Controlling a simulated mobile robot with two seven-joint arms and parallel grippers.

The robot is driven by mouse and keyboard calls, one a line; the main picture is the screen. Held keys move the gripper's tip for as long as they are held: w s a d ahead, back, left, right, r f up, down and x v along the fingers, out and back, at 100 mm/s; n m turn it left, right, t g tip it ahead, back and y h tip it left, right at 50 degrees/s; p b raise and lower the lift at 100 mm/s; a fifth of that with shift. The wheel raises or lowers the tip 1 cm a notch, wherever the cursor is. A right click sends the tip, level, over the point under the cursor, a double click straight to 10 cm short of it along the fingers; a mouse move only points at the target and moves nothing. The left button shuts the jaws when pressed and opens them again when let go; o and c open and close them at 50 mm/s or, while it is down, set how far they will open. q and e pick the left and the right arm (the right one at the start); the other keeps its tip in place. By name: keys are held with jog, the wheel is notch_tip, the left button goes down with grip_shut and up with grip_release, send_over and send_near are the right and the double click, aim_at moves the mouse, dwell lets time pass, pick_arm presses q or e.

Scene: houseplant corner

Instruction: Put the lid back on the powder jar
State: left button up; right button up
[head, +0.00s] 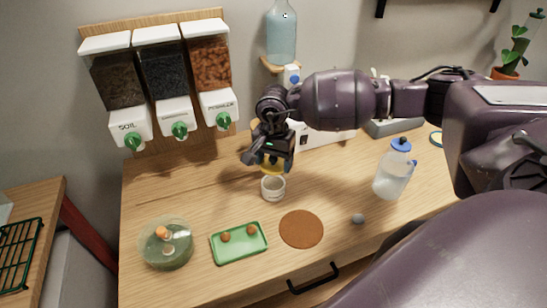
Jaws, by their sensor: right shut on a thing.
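The powder jar appears to be the small white open-topped jar (273,188) on the wooden table, near its middle. My right gripper (271,160) is directly above the jar, pointing down. It is shut on a yellow lid (271,168), which shows just below the fingers. The lid is close over the jar's mouth; I cannot tell whether it touches the rim. The fingers hide part of the lid. My left gripper is not in view.
A green tray (239,257) with small brown balls, a brown round mat (301,229) and a glass bowl (167,252) lie in front. A blue-capped bottle (393,173) and a grey pebble (358,218) are to the right. Wall dispensers (165,75) hang behind left.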

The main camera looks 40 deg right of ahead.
aim_at(274, 184)
jog(key=shift+f+b, duration=0.55)
jog(key=shift+f, duration=0.95)
jog(key=shift+f+b, duration=0.75)
jog(key=shift+f, duration=0.3)
pick_arm(q)
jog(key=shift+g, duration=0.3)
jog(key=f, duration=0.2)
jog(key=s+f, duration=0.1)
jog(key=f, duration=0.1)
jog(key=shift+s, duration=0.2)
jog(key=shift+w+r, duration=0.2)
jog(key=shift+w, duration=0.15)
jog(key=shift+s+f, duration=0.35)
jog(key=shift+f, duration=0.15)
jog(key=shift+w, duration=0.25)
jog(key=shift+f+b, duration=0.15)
jog(key=shift+b, duration=0.25)
pick_arm(e)
jog(key=shift+f, duration=0.15)
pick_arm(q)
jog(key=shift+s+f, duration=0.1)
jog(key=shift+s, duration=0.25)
